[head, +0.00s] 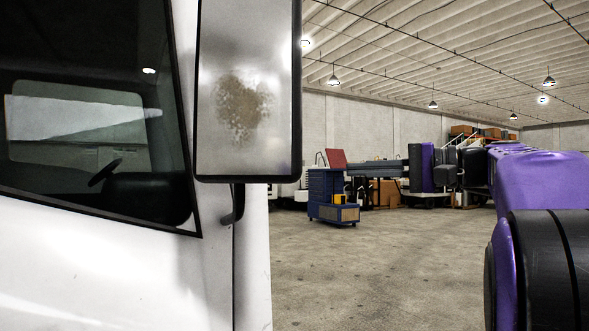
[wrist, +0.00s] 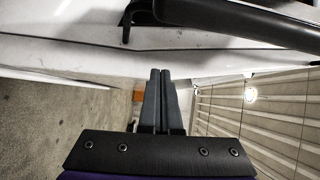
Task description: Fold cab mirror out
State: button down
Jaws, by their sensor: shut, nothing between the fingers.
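The cab mirror (head: 248,90) is a tall dark-framed mirror beside the cab window. Its glass faces the head camera and has a brownish smudge. A dark bracket (head: 234,205) joins it to the white cab (head: 120,265). In the wrist view the dark mirror housing (wrist: 235,17) runs across the top right, with the bracket (wrist: 127,30) to its left. My gripper (head: 350,168) points left, to the right of the mirror with a gap between them in the head view. Its fingers (wrist: 160,72) are together and empty in the wrist view. Their depth relative to the mirror is unclear.
The dark cab window (head: 85,140) lies left of the mirror. A blue cart (head: 332,195) stands on the floor farther back, with other equipment behind. Open concrete floor (head: 370,270) lies right of the cab. My purple arm fills the right side of the head view.

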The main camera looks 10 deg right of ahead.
jog(key=w+a+b, duration=0.1)
jog(key=w+a, duration=0.1)
jog(key=a, duration=0.7)
jog(key=shift+r, duration=0.35)
jog(key=shift+m, duration=0.3)
